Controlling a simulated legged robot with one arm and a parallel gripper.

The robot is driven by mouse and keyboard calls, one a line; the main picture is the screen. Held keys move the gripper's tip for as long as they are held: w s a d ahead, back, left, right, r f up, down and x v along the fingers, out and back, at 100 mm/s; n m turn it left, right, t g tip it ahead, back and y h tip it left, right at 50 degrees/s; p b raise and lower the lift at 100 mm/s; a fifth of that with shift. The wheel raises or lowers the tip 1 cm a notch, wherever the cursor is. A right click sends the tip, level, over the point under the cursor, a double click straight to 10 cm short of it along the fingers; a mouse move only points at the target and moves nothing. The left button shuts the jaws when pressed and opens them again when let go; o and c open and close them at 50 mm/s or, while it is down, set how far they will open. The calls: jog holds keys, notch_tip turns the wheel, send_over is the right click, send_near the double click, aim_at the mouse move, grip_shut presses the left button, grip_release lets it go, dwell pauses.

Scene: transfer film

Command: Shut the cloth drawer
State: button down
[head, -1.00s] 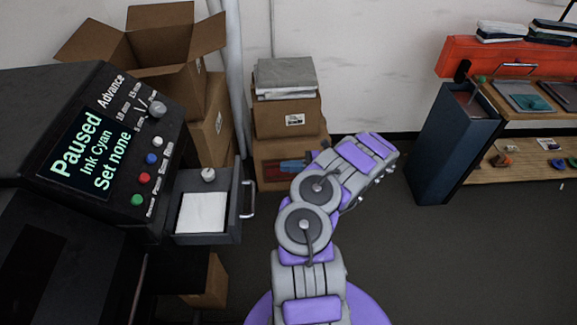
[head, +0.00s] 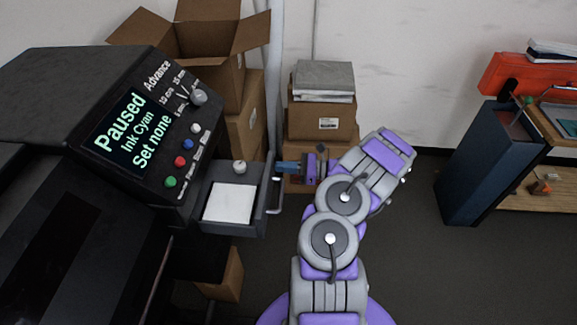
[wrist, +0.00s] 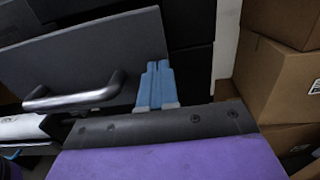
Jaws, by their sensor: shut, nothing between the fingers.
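The cloth drawer (head: 240,227) is a dark grey tray standing open from the black machine on the left. A folded white cloth (head: 229,203) and a small white knob-like piece (head: 239,167) lie in it. Its front has a metal bar handle (head: 276,197), which also shows in the wrist view (wrist: 75,96) on the grey front panel (wrist: 95,55). My gripper (head: 279,167) is shut and empty, its blue fingers at the far end of the drawer front, beside the handle. In the wrist view its fingers (wrist: 155,84) overlap the panel's right end; I cannot tell if they touch it.
The machine's control panel (head: 140,135) reads "Paused". Stacked cardboard boxes (head: 318,118) and a pale pipe (head: 275,80) stand behind the drawer. A dark blue bin (head: 487,165) and a wooden shelf unit (head: 540,190) are at the right. Floor between is clear.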

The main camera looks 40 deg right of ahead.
aim_at(231, 162)
jog(key=b+x, duration=0.3)
jog(key=x, duration=1.4)
jog(key=shift+s+a, duration=0.2)
jog(key=shift+w+a, duration=0.15)
jog(key=shift+w, duration=0.1)
jog(key=shift+r, duration=0.15)
